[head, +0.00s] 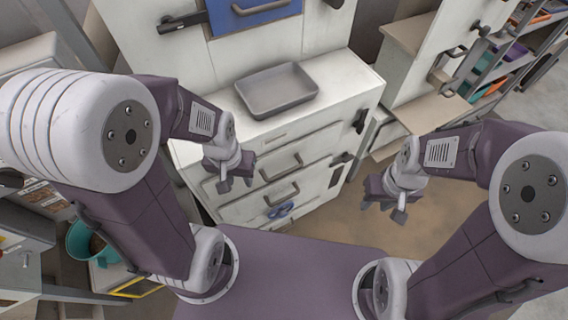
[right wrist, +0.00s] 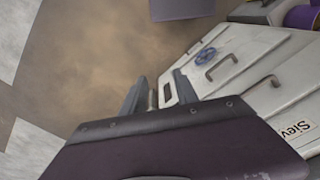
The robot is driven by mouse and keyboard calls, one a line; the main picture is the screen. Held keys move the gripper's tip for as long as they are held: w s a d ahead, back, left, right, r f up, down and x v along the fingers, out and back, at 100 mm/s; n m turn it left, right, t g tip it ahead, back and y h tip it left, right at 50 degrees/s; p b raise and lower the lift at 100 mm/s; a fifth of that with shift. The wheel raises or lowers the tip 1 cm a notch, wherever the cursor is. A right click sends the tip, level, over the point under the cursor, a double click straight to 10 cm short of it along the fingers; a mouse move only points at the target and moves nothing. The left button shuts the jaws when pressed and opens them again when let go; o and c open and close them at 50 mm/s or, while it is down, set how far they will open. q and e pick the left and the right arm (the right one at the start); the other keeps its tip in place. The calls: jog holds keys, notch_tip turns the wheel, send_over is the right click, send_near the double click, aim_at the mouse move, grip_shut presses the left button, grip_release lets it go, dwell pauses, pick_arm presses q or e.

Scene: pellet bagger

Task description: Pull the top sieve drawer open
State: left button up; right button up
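The white cabinet (head: 330,120) stands ahead with drawers in its front. The upper drawer handle (head: 281,168) and the lower drawer handle (head: 282,193) are grey bars. The drawers look shut. My left gripper (head: 236,184) is open and empty, in front of the cabinet's left part, left of the handles. My right gripper (head: 383,208) is open and empty, right of the cabinet over the floor, touching no handle.
A grey tray (head: 277,88) rests on the cabinet top. A blue item (head: 280,210) is on the lower front. A blue panel with a handle (head: 252,14) is above. Shelves (head: 500,65) stand at right, a teal bucket (head: 88,243) at lower left. Brown floor is clear near my right gripper.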

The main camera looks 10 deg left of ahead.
jog(key=w+a+r+n+g+y+b, duration=0.15)
jog(key=a+y, duration=0.25)
jog(key=a, duration=0.4)
jog(key=s+a+r+n+g+y, duration=0.1)
jog(key=a+n+g+y, duration=0.15)
jog(key=a+y, duration=0.35)
jog(key=w+a+f+m+t+y+b, duration=0.15)
jog(key=w+a+y, duration=0.25)
jog(key=w, duration=0.4)
jog(key=m+t+y+b, duration=0.1)
jog(key=m+t+y, duration=0.1)
jog(key=m+t, duration=0.35)
send_near(287, 172)
jog(key=w+a+m+g, duration=0.1)
jog(key=w+a+g, duration=0.1)
jog(key=a, duration=0.2)
jog(key=a+f, duration=0.1)
jog(key=a, duration=0.5)
jog(key=shift+w+f, duration=0.35)
jog(key=shift+f, duration=0.05)
